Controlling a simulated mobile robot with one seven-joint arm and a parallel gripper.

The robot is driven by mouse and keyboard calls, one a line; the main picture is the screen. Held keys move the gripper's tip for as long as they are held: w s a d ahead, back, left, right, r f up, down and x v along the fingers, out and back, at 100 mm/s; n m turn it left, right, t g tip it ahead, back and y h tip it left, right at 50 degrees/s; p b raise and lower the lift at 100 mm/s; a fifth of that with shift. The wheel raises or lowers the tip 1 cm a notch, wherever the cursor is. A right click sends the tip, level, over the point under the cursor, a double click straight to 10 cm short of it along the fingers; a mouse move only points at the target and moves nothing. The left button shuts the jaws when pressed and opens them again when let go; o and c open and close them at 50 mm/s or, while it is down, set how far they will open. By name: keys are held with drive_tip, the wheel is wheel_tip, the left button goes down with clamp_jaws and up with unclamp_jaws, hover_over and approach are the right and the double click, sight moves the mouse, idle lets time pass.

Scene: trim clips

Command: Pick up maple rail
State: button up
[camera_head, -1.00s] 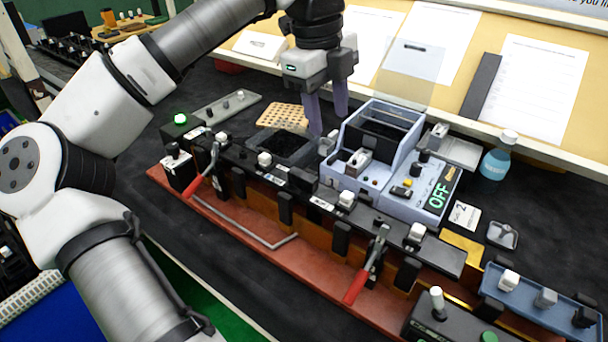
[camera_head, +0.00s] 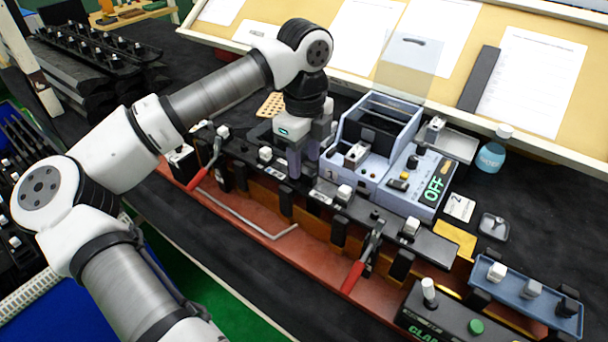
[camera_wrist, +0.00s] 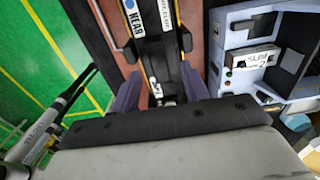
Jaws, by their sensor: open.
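A long dark rail (camera_head: 335,203) with white and black clips runs diagonally along a fixture on a red-brown base (camera_head: 320,258). A brown wood-like strip (camera_head: 308,215) shows below it between black blocks; I cannot tell for sure whether this is the maple rail. My gripper (camera_head: 304,162) points down over the left part of the dark rail, fingers apart. In the wrist view my gripper (camera_wrist: 160,92) has one finger on each side of the dark rail (camera_wrist: 155,50), with a small white clip between them. An orange-brown edge (camera_wrist: 181,55) shows beside the rail. Contact cannot be told.
Two red-handled clamps (camera_head: 200,176) (camera_head: 357,270) stand at the fixture's front. A blue-grey box (camera_head: 375,135) and a unit reading OFF (camera_head: 420,180) stand close behind. A blue tray (camera_head: 528,300) and a bottle (camera_head: 493,153) are at the right.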

sight(302, 176)
drive_tip(key=shift+f, duration=1.4)
drive_tip(key=shift+c, duration=0.4)
clamp_jaws()
